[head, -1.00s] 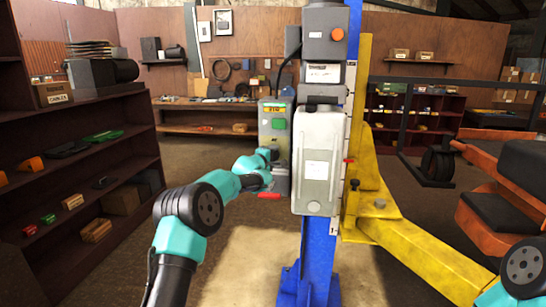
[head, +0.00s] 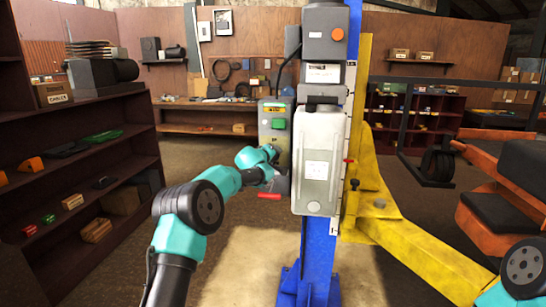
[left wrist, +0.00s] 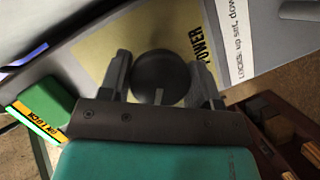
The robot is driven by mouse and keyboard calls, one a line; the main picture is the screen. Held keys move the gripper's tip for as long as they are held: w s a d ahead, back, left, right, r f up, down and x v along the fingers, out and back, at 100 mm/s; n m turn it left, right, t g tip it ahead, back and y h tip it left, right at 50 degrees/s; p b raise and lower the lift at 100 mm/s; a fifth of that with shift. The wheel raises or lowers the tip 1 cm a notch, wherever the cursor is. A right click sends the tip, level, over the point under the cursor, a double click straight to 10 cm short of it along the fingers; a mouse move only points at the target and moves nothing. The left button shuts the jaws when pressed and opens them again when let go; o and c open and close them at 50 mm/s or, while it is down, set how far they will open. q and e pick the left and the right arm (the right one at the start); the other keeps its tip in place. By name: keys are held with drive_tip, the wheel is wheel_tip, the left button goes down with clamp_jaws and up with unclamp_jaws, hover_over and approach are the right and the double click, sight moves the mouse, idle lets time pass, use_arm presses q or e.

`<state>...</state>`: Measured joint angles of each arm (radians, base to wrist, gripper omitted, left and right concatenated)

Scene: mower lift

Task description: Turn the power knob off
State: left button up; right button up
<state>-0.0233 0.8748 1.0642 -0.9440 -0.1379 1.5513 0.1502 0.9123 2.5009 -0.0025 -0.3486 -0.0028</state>
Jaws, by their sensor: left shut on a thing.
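The power knob (left wrist: 160,72) is a round dark dial on a yellowish plate marked POWER (left wrist: 202,43) in the left wrist view. My left gripper (left wrist: 157,80) is shut on it, with one finger on each side. In the head view my left gripper (head: 279,183) is at the lower part of the grey control box (head: 275,108), left of the lift column. The knob is hidden there by my gripper. My right gripper is out of view; only part of my right arm shows at the lower right.
A red lever (head: 269,196) sticks out just below my left gripper. A green button (head: 278,124) is higher on the box. The blue lift column (head: 318,255) and a grey cover (head: 317,160) stand close on the right. A shelf (head: 75,165) lines the left.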

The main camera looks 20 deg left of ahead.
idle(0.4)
use_arm(q)
drive_tip(key=o, duration=0.9)
drive_tip(key=shift+s+r, duration=0.1)
drive_tip(key=shift+s, duration=0.05)
